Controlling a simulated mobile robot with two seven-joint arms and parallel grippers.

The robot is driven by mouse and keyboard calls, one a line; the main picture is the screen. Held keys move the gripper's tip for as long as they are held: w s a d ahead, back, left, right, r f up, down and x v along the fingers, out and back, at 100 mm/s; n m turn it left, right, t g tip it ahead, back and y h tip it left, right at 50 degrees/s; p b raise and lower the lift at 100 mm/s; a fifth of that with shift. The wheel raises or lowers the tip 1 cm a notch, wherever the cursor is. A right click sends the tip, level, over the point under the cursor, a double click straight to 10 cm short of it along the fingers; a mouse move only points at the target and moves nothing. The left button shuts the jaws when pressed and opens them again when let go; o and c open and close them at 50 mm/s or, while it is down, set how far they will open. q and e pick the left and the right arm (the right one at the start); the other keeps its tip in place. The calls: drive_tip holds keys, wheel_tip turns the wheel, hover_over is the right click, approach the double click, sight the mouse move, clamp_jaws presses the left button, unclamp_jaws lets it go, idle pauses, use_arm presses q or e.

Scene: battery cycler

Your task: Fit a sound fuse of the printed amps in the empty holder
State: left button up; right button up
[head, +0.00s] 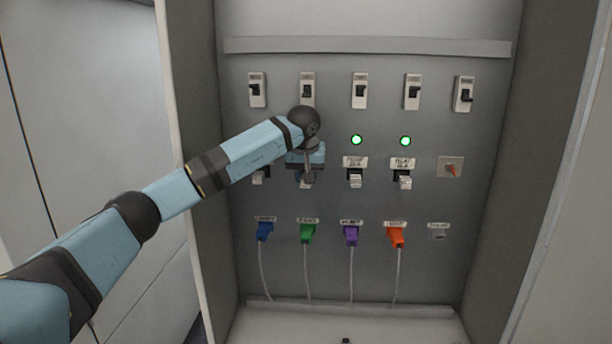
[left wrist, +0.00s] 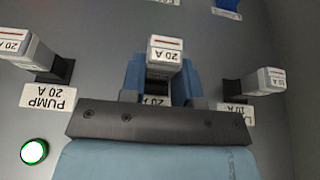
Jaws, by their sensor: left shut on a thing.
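My left gripper (head: 309,178) is at the second holder from the left in the fuse row. In the left wrist view its blue fingers (left wrist: 159,76) are shut on a pale fuse (left wrist: 165,48) marked 20 A, with a red-brown line across its face. The fuse stands out from the panel; I cannot tell whether it is seated in the holder behind it. My right gripper is not in view.
Beside it are the PUMP 20 A fuse (left wrist: 42,50) and a 10 A fuse (left wrist: 268,80). Switches (head: 359,90) run above, coloured plugs (head: 351,234) with cables below. Two green lamps (head: 356,140) are lit. Cabinet side walls (head: 190,160) bound the space.

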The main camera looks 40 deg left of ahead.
use_arm(q)
drive_tip(key=shift+w+a, duration=0.25)
drive_tip(key=shift+w, duration=0.2)
drive_tip(key=shift+a+r, duration=0.1)
drive_tip(key=shift+r, duration=0.2)
idle(0.6)
